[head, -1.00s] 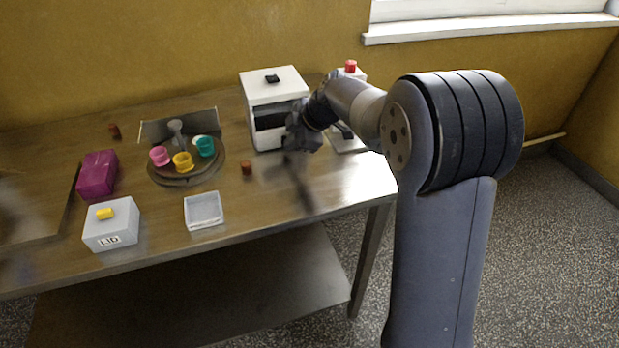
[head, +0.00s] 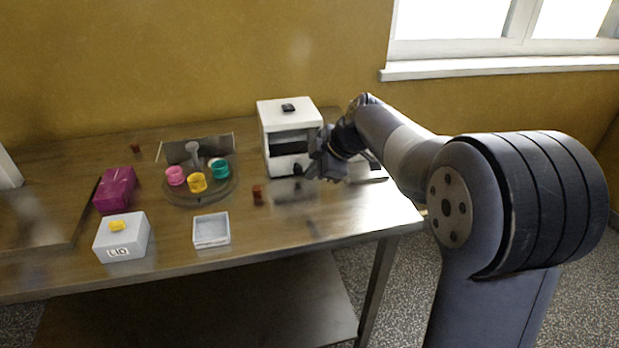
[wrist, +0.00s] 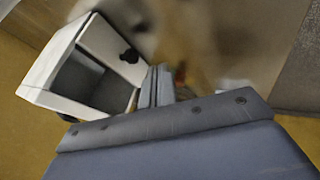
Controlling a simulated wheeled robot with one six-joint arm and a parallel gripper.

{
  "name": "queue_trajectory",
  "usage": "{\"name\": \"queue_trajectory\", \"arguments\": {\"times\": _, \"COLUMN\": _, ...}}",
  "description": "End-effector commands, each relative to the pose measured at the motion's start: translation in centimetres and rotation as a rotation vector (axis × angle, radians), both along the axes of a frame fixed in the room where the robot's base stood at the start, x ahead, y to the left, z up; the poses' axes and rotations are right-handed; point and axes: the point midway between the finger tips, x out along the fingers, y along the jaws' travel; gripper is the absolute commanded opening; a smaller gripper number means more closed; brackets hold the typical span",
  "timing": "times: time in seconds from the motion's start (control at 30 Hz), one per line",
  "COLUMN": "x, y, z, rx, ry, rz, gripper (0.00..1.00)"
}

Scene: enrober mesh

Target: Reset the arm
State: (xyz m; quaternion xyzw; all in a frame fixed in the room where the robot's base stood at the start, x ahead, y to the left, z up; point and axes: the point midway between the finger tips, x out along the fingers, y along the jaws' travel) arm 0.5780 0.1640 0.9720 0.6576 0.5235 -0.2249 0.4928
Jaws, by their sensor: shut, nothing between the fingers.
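My gripper (head: 308,172) hangs above the right part of the table, in front of the white box-shaped machine (head: 290,118). In the wrist view the fingers (wrist: 157,86) are together with nothing seen between them. The white machine also shows in the wrist view (wrist: 75,62), with its dark opening and a black knob, left of the fingers. I cannot tell from these views whether the gripper touches it. My arm reaches in from the right side of the head view.
A round turntable (head: 215,195) holds pink, yellow and teal cups. A clear tray (head: 211,231), a grey box labelled LID (head: 121,238), a magenta box (head: 115,189) and a small red-brown piece (head: 257,194) stand on the table. The table's front right corner is clear.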

Motion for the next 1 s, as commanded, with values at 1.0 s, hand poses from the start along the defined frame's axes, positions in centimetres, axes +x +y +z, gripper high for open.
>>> {"name": "queue_trajectory", "arguments": {"times": 1.0, "x": -1.5, "y": -1.8, "z": 3.2, "rx": 0.0, "ry": 0.003, "rz": 0.003, "gripper": 0.0}}
